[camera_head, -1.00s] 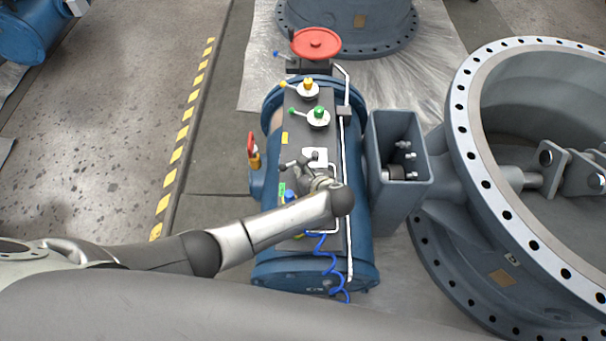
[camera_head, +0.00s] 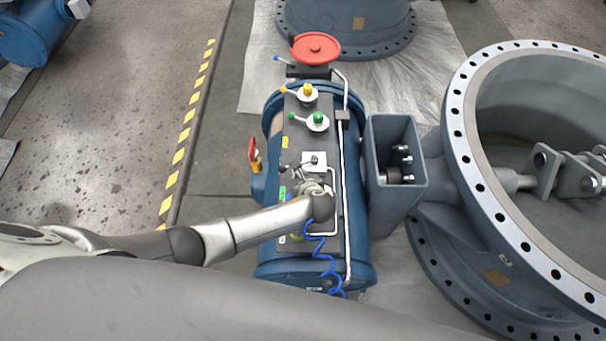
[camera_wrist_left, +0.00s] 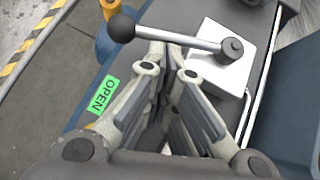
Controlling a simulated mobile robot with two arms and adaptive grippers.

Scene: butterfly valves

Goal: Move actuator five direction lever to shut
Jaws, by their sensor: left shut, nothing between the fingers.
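The direction lever (camera_wrist_left: 178,38) is a grey bar with a black ball knob (camera_wrist_left: 121,28). It turns on a pivot on a white square plate (camera_wrist_left: 215,68), which also shows in the head view (camera_head: 314,158). The knob points left in both views. A green OPEN label (camera_wrist_left: 102,95) is on the dark panel, on the knob's side of the lever. My left gripper (camera_wrist_left: 168,65) is shut and empty, its fingertips close to the lever bar; I cannot tell whether they touch it. In the head view the left gripper (camera_head: 300,174) is partly hidden by my wrist. My right gripper is not in view.
The panel sits on a blue cylinder (camera_head: 350,250). Farther along are a green-knob lever (camera_head: 317,121), a yellow-knob lever (camera_head: 307,93) and a red handwheel (camera_head: 316,47). A coiled blue hose (camera_head: 328,265) hangs near my wrist. A large flanged valve (camera_head: 462,150) stands at right.

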